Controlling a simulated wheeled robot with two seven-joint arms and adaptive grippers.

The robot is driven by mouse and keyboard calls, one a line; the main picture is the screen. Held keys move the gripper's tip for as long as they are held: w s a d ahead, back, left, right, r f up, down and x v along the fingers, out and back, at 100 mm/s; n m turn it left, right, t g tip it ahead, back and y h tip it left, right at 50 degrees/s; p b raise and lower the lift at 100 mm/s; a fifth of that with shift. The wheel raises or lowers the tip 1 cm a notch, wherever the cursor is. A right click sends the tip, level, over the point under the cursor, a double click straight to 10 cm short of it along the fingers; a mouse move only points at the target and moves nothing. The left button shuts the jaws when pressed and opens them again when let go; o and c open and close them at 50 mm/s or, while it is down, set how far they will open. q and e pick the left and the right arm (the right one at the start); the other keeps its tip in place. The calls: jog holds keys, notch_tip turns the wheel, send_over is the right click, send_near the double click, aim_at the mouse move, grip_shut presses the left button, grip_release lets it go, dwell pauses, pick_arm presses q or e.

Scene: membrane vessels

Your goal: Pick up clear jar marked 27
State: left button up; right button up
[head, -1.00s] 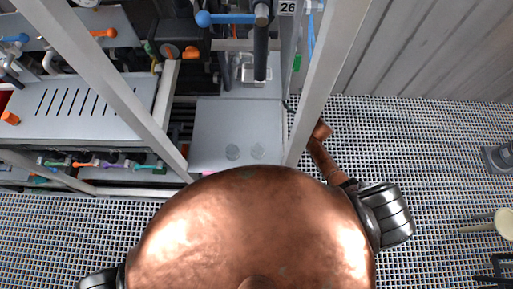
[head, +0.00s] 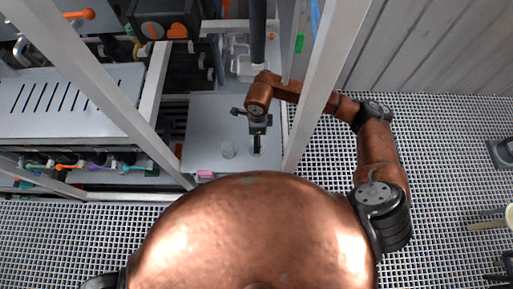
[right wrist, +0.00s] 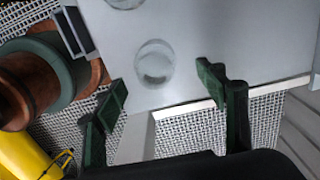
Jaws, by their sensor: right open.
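Two clear jars stand on a grey metal shelf (head: 203,120). The left jar (head: 228,150) shows plainly in the head view; the other is mostly hidden beneath my right gripper (head: 257,147). In the right wrist view one clear jar (right wrist: 154,65) lies ahead of the gap between the fingers of my right gripper (right wrist: 163,90), apart from both. The second jar (right wrist: 125,2) is cut off at the top edge. My right gripper is open and empty. No number 27 is legible on either jar. My left gripper is not in view.
Grey frame posts (head: 325,85) stand on both sides of the shelf, and my right arm reaches past the right one. A pink label (head: 205,174) sits at the shelf's front edge. A clear container (head: 246,66) stands behind. The shelf's left part is bare.

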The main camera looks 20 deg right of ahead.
jog(key=shift+d+f, duration=0.2)
jog(key=shift+f, duration=0.2)
jog(key=f, duration=0.4)
jog(key=a+f+p, duration=0.1)
jog(key=f, duration=0.1)
jog(key=shift+s, duration=0.35)
jog(key=shift+w+f, duration=0.1)
jog(key=shift+f, duration=0.35)
jog(key=c, duration=1.3)
